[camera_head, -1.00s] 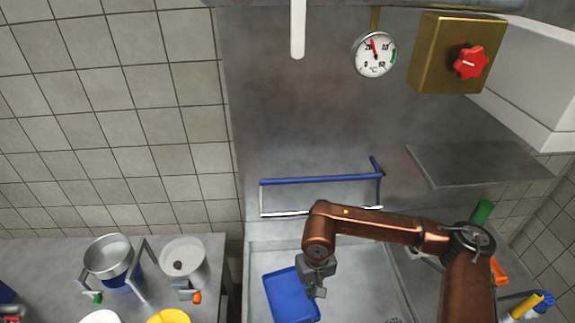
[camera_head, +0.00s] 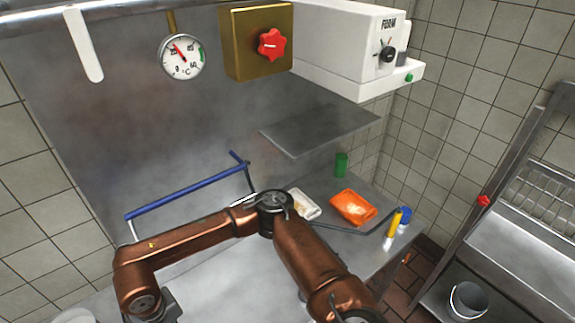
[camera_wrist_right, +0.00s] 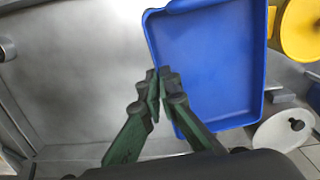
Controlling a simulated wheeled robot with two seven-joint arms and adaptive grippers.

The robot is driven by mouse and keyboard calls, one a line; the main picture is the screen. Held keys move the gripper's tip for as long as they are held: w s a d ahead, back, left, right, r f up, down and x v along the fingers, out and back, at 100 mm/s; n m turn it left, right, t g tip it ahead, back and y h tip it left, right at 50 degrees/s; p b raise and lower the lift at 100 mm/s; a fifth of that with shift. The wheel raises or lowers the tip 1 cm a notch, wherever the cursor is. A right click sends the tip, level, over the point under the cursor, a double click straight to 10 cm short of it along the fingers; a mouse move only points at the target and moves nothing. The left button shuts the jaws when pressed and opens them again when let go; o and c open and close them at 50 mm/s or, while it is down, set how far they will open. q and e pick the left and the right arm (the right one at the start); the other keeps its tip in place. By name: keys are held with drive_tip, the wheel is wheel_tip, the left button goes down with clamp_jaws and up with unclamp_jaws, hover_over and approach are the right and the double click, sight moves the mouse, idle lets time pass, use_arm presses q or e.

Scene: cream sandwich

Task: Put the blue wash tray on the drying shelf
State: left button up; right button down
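In the head view my copper right arm reaches to the lower left, with the wrist at the bottom edge. A metal rack with a wire shelf (camera_head: 540,195), which looks like the drying shelf, stands at the far right of the head view. My left gripper is not in view.
A bare metal wall shelf (camera_head: 320,128) juts out above. A metal bucket (camera_head: 468,299) stands low in the rack. The wire shelf looks clear.

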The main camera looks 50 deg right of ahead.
drive_tip(key=w+d+r+m+p, duration=0.1)
drive_tip(key=w+r+m+p, duration=0.45)
drive_tip(key=r, duration=0.75)
drive_tip(key=w+d+r+m+p, duration=0.1)
drive_tip(key=w+r+m+p, duration=0.1)
drive_tip(key=w+r+m, duration=0.8)
drive_tip(key=w+d+r+p, duration=0.1)
drive_tip(key=d+r+p, duration=0.2)
drive_tip(key=d+r, duration=0.4)
drive_tip(key=w+d+r+m+p, duration=0.15)
drive_tip(key=d+m+p, duration=0.55)
drive_tip(key=d, duration=1.5)
drive_tip(key=s+d+r+m+p, duration=0.25)
drive_tip(key=s+d, duration=0.25)
drive_tip(key=d, duration=0.6)
drive_tip(key=s+d+r+m+p, duration=0.2)
drive_tip(key=s+d+m+p, duration=0.25)
drive_tip(key=d, duration=0.65)
drive_tip(key=shift+n, duration=0.45)
drive_tip(key=f+p, duration=0.2)
drive_tip(key=f, duration=0.3)
drive_tip(key=f+p, duration=0.1)
drive_tip(key=f, duration=0.4)
drive_tip(key=shift+s+a+p, duration=0.1)
drive_tip(key=shift+s+p, duration=0.1)
drive_tip(key=shift+p, duration=0.15)
